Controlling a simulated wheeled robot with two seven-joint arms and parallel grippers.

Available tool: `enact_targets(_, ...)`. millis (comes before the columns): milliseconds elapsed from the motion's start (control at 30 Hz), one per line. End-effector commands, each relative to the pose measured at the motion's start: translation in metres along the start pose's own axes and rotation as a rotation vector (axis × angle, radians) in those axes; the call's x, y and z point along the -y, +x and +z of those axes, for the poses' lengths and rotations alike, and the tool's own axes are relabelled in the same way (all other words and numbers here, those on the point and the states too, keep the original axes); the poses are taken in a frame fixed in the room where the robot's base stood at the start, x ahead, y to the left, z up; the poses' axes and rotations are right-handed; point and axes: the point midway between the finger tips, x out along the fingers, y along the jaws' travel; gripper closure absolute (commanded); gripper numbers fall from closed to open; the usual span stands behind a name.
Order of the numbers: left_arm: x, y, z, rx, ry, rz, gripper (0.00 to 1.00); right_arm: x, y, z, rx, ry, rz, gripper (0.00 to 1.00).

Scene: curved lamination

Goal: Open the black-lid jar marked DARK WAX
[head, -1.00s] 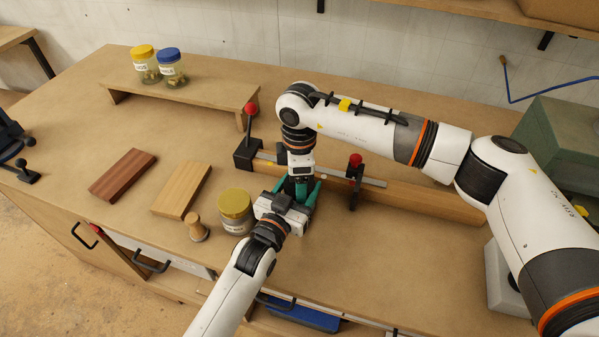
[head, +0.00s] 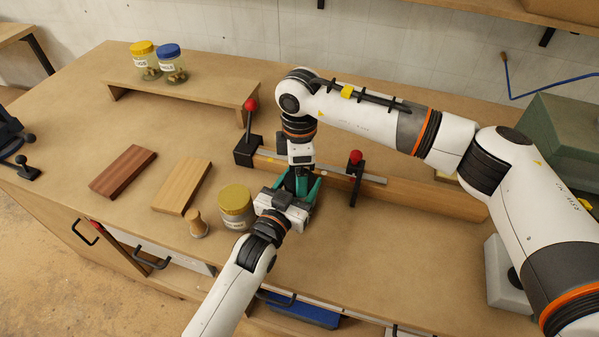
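No black-lid jar marked DARK WAX can be made out in the head view. My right gripper (head: 297,187) points down at the bench, its green fingers apart with something dark between them. My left gripper (head: 284,207) meets it from the front left, and its fingertips are hidden behind its own body. The two grippers are close together and cover the spot between them, so I cannot tell what either one holds. A jar with a gold lid (head: 236,199) stands on the bench just left of my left gripper; its label is too small to read.
A wooden clamp bar (head: 425,197) with red-knobbed clamps lies behind my grippers. Yellow-lid (head: 142,48) and blue-lid (head: 168,50) jars stand on a low shelf (head: 205,91).

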Motion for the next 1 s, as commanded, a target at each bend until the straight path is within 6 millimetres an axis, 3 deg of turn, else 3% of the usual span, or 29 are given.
enact_targets(167, -0.001, 0.0, -0.001, -0.002, 0.002, 0.001, 1.0, 0.001, -0.024, 0.0, 0.001, 0.0, -0.003, 0.17)
enact_targets(267, -0.001, 0.0, -0.001, -0.002, 0.001, 0.001, 1.0, 0.0, -0.03, 0.001, 0.002, -0.001, -0.001, 0.29)
enact_targets(567, -0.001, 0.0, -0.001, -0.002, 0.001, 0.001, 1.0, 0.0, -0.059, 0.001, 0.002, -0.001, 0.0, 0.29)
enact_targets(667, -0.001, 0.0, -0.001, -0.002, 0.001, 0.001, 1.0, 0.0, -0.052, 0.0, 0.0, 0.0, 0.001, 0.29)
enact_targets(1000, -0.001, 0.0, -0.001, -0.002, 0.001, 0.001, 1.0, 0.0, -0.001, 0.0, 0.001, 0.002, 0.001, 0.29)
